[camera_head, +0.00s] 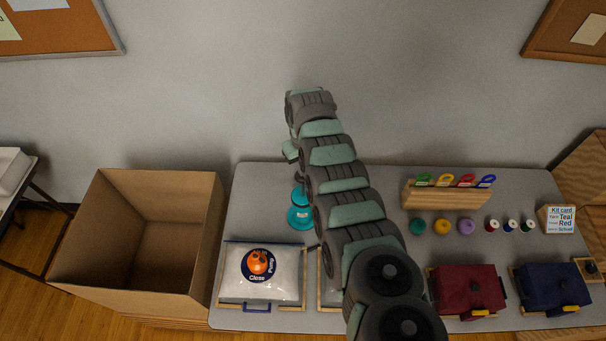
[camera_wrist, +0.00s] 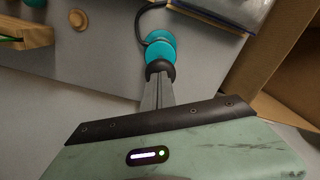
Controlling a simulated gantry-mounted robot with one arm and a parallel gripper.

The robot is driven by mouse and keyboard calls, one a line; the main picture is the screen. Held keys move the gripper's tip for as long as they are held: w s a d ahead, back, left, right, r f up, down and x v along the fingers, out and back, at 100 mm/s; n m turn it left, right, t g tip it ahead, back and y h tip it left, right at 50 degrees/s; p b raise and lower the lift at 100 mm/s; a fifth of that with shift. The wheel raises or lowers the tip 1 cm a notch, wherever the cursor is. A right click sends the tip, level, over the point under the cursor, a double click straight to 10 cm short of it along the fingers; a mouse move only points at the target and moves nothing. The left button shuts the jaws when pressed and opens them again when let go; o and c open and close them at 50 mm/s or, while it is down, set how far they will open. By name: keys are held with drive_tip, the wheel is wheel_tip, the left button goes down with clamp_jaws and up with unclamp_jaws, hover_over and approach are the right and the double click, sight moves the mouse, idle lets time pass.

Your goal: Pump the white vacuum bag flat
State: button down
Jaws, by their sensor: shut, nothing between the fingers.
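The white vacuum bag (camera_head: 285,285) lies puffed up in a wooden frame at the front left of the table. A round label and an orange cap (camera_head: 258,262) sit on top of it, and a blue clip is at its front edge. A teal pump (camera_head: 299,218) stands behind the bag, partly hidden by my arm. In the wrist view the pump (camera_wrist: 160,57) shows teal discs and a dark hose. My gripper (camera_wrist: 158,80) is shut and empty, its fingertips at or just above the pump's top; I cannot tell whether they touch. Only a bag edge (camera_wrist: 238,8) shows there.
An open cardboard box (camera_head: 195,235) stands left of the table. A second frame beside the bag is mostly hidden by my arm. A red bag (camera_head: 455,285) and a blue bag (camera_head: 540,290) lie front right. A wooden rack (camera_head: 440,197), yarn and spools stand behind them.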

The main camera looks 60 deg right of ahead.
drive_tip(key=shift+f+b, duration=3.45)
drive_tip(key=shift+f, duration=1.05)
wheel_tip(320, 180, up, 11)
drive_tip(key=p, duration=0.9)
drive_tip(key=shift+r, duration=0.15)
wheel_tip(320, 180, down, 11)
drive_tip(key=b, duration=0.9)
wheel_tip(320, 180, up, 4)
drive_tip(key=p, duration=0.3)
drive_tip(key=shift+r+p, duration=2.4)
drive_tip(key=shift+r, duration=1.05)
